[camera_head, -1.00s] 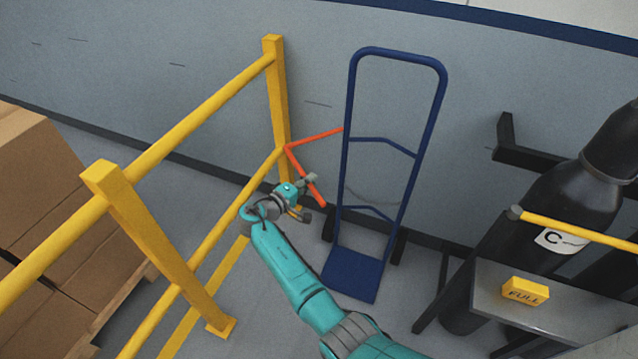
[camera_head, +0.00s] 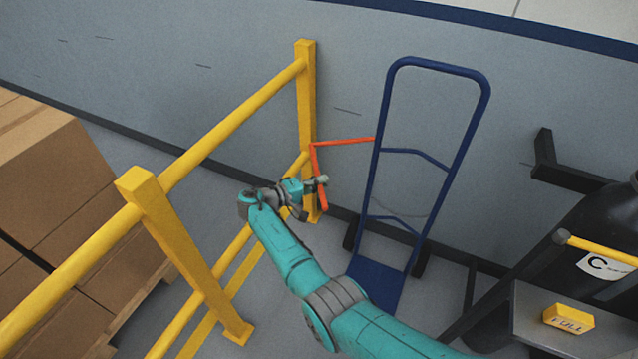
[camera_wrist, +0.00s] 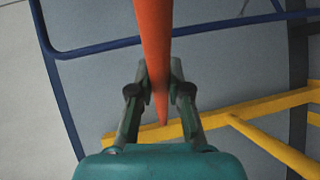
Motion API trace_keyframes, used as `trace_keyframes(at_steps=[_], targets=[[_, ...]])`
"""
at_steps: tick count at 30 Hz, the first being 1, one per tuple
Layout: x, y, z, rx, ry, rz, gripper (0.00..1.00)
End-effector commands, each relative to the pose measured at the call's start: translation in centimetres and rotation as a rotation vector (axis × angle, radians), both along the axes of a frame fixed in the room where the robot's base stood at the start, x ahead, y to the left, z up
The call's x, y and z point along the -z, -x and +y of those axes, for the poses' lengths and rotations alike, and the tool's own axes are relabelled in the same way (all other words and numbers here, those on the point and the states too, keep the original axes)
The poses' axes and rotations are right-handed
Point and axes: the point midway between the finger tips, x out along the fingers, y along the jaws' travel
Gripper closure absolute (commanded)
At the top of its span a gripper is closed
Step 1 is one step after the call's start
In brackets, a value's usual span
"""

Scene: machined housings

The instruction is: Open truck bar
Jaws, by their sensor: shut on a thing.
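The truck bar is an orange bent bar (camera_head: 345,141) in the head view. One length runs from the yellow post to the blue hand truck (camera_head: 432,155), and the other hangs down to a free end. My gripper (camera_head: 320,184) is at this hanging length, beside the yellow post. In the wrist view the orange bar (camera_wrist: 153,35) passes between the two fingers of my gripper (camera_wrist: 158,78), which are shut on it. The hand truck stands upright against the wall; my arm hides part of its toe plate.
A yellow guard rail (camera_head: 230,118) with posts stands left of the truck. Cardboard boxes (camera_head: 50,170) on a pallet lie behind it. At right are a dark gas cylinder (camera_head: 612,235), a black wall bracket (camera_head: 565,175) and a yellow FULL block (camera_head: 568,318).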

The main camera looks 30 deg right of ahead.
Motion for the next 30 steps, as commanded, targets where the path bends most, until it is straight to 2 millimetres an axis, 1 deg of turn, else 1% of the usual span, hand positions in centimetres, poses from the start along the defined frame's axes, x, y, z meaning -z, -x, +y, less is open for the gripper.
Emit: trace_keyframes(at_steps=[4, 5, 6, 7, 8, 17, 20, 23, 30], targets=[[0.0, 0.0, -0.1, -0.001, -0.001, 0.000, 1.00], [0.0, 0.0, -0.1, -0.001, -0.001, 0.000, 0.78], [0.0, 0.0, -0.1, -0.001, -0.001, 0.001, 0.68], [0.0, 0.0, -0.1, -0.001, -0.001, 0.001, 0.61], [0.0, 0.0, -0.1, -0.001, -0.001, 0.001, 0.57], [0.0, 0.0, 0.1, -0.001, -0.001, 0.001, 0.57], [-0.1, 0.0, 0.6, -0.003, -0.001, 0.000, 0.57], [-0.3, 0.1, 1.9, -0.003, 0.000, -0.001, 0.57], [-1.1, 0.6, 6.5, -0.004, -0.001, 0.000, 0.57]])
